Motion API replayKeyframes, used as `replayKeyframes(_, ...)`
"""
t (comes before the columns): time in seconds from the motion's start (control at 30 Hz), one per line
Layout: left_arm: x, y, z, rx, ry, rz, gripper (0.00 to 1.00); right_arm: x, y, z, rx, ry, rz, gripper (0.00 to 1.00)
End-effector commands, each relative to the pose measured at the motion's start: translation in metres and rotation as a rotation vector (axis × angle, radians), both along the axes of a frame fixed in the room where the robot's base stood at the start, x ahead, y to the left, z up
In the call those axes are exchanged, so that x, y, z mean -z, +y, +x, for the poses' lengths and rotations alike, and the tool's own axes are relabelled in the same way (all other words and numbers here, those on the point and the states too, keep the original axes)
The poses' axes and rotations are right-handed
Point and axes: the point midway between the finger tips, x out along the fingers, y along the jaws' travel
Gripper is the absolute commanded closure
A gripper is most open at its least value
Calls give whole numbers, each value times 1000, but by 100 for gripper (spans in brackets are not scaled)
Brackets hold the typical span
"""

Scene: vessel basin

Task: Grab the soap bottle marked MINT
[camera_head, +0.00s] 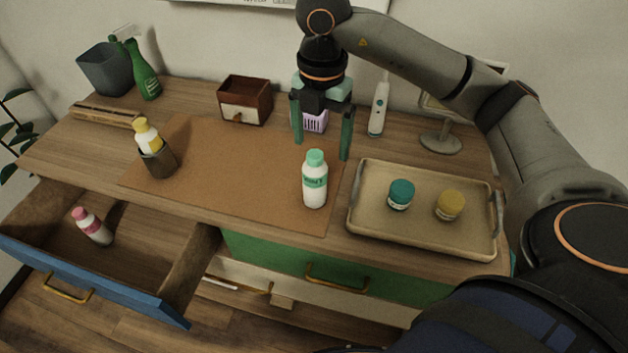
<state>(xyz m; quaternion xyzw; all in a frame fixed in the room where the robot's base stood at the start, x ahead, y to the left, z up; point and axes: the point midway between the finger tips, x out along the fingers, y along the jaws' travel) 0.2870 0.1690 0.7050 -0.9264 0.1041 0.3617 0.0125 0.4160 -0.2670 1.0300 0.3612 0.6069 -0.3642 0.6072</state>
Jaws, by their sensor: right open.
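The soap bottle marked MINT (315,182) is white with a mint-green cap and a green label band. It stands upright on the brown mat (240,185), near the mat's front right corner. My right gripper (322,152) comes down from above with its two green fingers apart. It is open and empty, above and behind the bottle as seen here. I cannot tell exactly how far its fingertips are from the bottle. My left gripper is not in view.
A tray (370,229) with a teal jar (401,194) and a yellow jar (450,206) is right of the bottle. A yellow-capped bottle (147,134) stands in a cup (158,160). A pink-capped bottle (92,226) lies in the open blue drawer (100,288). The mat's middle is clear.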

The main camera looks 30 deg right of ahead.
Motion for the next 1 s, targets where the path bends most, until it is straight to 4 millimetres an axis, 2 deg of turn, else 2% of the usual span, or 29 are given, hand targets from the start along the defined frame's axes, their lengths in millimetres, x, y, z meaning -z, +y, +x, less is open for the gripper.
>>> replayKeyframes(0.1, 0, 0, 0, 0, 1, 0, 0, 19, 0, 0, -1, 0, 1, 6)
replayKeyframes(0.37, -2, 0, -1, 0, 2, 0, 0, 38, 3, 1, -3, 1, 2, 6)
replayKeyframes(0.63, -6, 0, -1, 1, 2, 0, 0, 76, 10, 4, -2, 0, 4, 6)
replayKeyframes(0.93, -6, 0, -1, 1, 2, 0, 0, 82, 10, 4, -2, -4, 5, 6)
replayKeyframes(1.0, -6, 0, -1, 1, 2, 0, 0, 82, 10, 4, -2, -4, 5, 13)
